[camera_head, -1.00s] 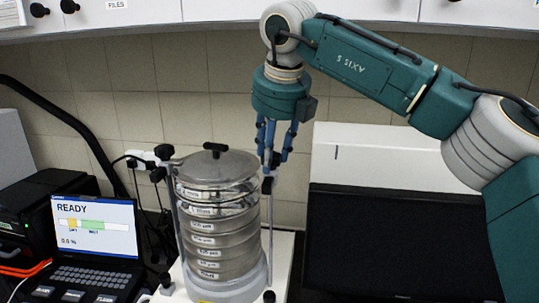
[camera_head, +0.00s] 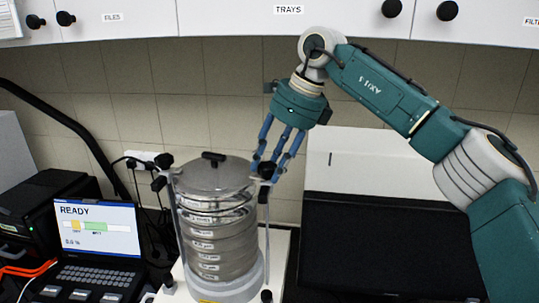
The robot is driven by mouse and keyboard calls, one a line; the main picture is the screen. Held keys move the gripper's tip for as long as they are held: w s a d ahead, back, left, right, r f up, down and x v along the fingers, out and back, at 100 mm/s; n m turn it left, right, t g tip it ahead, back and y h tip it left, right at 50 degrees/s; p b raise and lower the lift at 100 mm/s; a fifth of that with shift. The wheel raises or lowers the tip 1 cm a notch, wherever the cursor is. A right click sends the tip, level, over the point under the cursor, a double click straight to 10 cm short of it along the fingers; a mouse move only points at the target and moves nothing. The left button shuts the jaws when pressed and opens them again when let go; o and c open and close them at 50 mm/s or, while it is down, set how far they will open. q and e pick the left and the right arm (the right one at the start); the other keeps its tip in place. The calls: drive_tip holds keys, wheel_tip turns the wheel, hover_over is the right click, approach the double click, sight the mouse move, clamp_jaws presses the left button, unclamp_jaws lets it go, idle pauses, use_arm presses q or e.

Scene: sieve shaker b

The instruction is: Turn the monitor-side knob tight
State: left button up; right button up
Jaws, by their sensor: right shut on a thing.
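The sieve shaker is a round stack of metal sieves (camera_head: 215,235) under a steel lid (camera_head: 214,176), with a clamp rod on each side. The monitor-side knob (camera_head: 265,171) is small and black, at the top of the right rod (camera_head: 267,245). My right gripper (camera_head: 264,167) comes down from above, tilted, with its blue fingers closed around this knob and partly hiding it. The other black knob (camera_head: 163,161) is at the top of the left rod. My left gripper is not in view.
A black monitor (camera_head: 390,245) stands close on the right, in front of a white box (camera_head: 370,160). A laptop (camera_head: 98,240) reading READY is on the left. Wall plugs and cables are behind the stack. White cabinets (camera_head: 240,18) hang above.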

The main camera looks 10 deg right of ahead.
drive_tip(key=shift+w+d+r+n+y, duration=0.1)
drive_tip(key=shift+w+r+n+y, duration=0.1)
drive_tip(key=shift+n, duration=0.3)
drive_tip(key=shift+w+r+n+y, duration=0.1)
drive_tip(key=shift+r+n, duration=0.1)
drive_tip(key=shift+n, duration=0.3)
drive_tip(key=shift+s+g, duration=0.1)
drive_tip(key=shift+g, duration=0.2)
drive_tip(key=o, duration=1)
drive_tip(key=shift+o, duration=0.2)
drive_tip(key=shift+f, duration=0.25)
drive_tip(key=w+v, duration=0.1)
drive_tip(key=v, duration=0.6)
drive_tip(key=shift+s+r, duration=0.2)
drive_tip(key=shift+s, duration=0.15)
drive_tip(key=shift+f, duration=0.1)
